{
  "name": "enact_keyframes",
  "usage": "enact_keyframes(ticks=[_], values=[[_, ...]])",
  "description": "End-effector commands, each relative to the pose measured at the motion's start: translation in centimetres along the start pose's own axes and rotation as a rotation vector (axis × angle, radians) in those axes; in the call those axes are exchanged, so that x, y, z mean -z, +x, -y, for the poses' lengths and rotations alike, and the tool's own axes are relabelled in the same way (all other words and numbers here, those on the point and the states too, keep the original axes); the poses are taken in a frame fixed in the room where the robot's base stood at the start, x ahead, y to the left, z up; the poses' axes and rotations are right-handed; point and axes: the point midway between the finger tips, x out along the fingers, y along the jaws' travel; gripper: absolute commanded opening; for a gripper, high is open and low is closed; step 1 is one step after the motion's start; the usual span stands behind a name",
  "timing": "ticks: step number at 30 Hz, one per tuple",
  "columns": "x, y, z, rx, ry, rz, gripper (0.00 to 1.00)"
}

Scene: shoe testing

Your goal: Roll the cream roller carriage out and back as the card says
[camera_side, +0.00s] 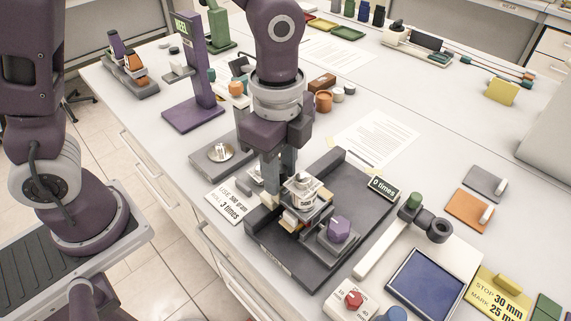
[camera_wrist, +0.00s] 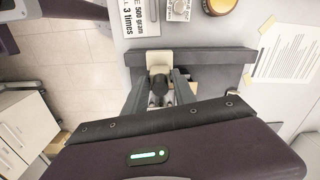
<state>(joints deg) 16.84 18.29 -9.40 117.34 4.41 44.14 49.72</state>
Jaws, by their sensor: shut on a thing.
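The roller carriage (camera_side: 310,213) sits on the dark tester bed (camera_side: 345,190), with a silver labelled weight (camera_side: 302,188) on top. My gripper (camera_side: 278,190) reaches down at the carriage's left side. In the wrist view, my gripper (camera_wrist: 158,97) is shut on a dark round-topped handle (camera_wrist: 158,84), beside a cream block (camera_wrist: 159,62). The hold is partly hidden in the side view. A white card (camera_side: 232,204) reads "USE 500 gram, ROLL 3 times". A dark counter (camera_side: 383,189) on the bed's far side reads "0 times".
A purple knob (camera_side: 339,229) stands on a grey block near the bed's front. A grey plate with a silver disc (camera_side: 220,152) lies left of the bed. A cream stand with a green knob (camera_side: 413,200) is to the right. Papers (camera_side: 375,138) lie behind the bed.

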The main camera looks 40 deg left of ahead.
Motion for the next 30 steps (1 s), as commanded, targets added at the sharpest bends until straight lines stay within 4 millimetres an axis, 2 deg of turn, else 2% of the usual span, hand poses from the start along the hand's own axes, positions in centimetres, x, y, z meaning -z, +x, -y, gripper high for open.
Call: enact_keyframes(ticks=[2, 3, 4, 16, 24, 30], values=[[0.0, 0.0, -0.5, -0.014, 0.001, 0.005, 0.0], [0.0, 0.0, -0.5, -0.014, 0.001, 0.005, 0.4], [0.0, 0.0, -0.5, -0.014, 0.001, 0.005, 0.41], [0.0, -0.3, -0.3, -0.009, 0.002, 0.004, 0.41], [0.0, -5.4, -0.2, -0.007, 0.001, 0.002, 0.41], [0.0, -7.1, -0.3, -0.01, 0.002, 0.004, 0.41]])
